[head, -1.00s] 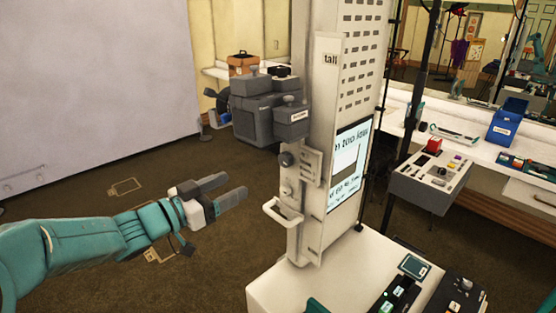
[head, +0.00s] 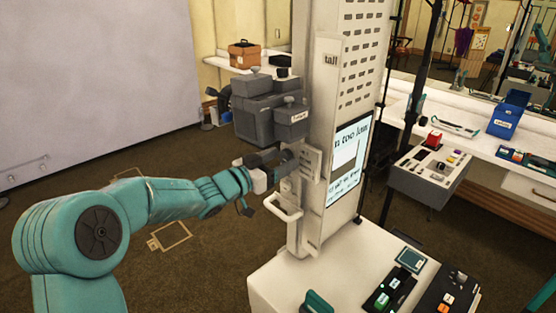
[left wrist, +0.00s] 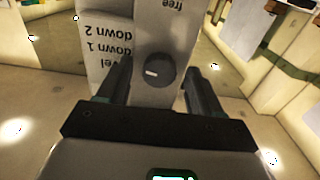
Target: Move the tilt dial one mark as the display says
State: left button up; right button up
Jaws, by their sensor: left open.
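The tilt dial (left wrist: 160,72) is a dark round knob with a light pointer line, on a pale plate in the left wrist view. Beside it a label plate (left wrist: 100,45) reads, upside down, "level", "down 1", "down 2". My left gripper (left wrist: 155,85) is open, with one finger on each side of the dial; I cannot tell whether they touch it. In the head view the left gripper (head: 275,165) is at the column's side and hides the dial. The display (head: 347,162) on the column shows large text, partly readable as "too low". My right gripper is not in view.
The white column (head: 320,110) carries a grey camera-like box (head: 255,117) above my gripper and a white handle (head: 283,208) just below it. A white cabinet top (head: 290,285) with small control boxes stands in front. Open floor lies to the left.

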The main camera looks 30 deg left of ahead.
pick_arm(q)
jog(key=shift+w, duration=0.1)
jog(key=shift+c, duration=0.3)
jog(key=c, duration=1)
jog(key=shift+r+n+p, duration=0.25)
jog(key=shift+n+p, duration=0.55)
jog(key=shift+p, duration=0.2)
jog(key=shift+n+p, duration=0.3)
jog(key=shift+n, duration=0.3)
jog(key=shift+f+n, duration=0.25)
jog(key=shift+n, duration=0.35)
jog(key=o, duration=1.1)
jog(key=shift+c, duration=0.2)
jog(key=b+v, duration=0.3)
jog(key=v, duration=1.3)
jog(key=shift+s+b, duration=0.3)
jog(key=shift+b, duration=0.05)
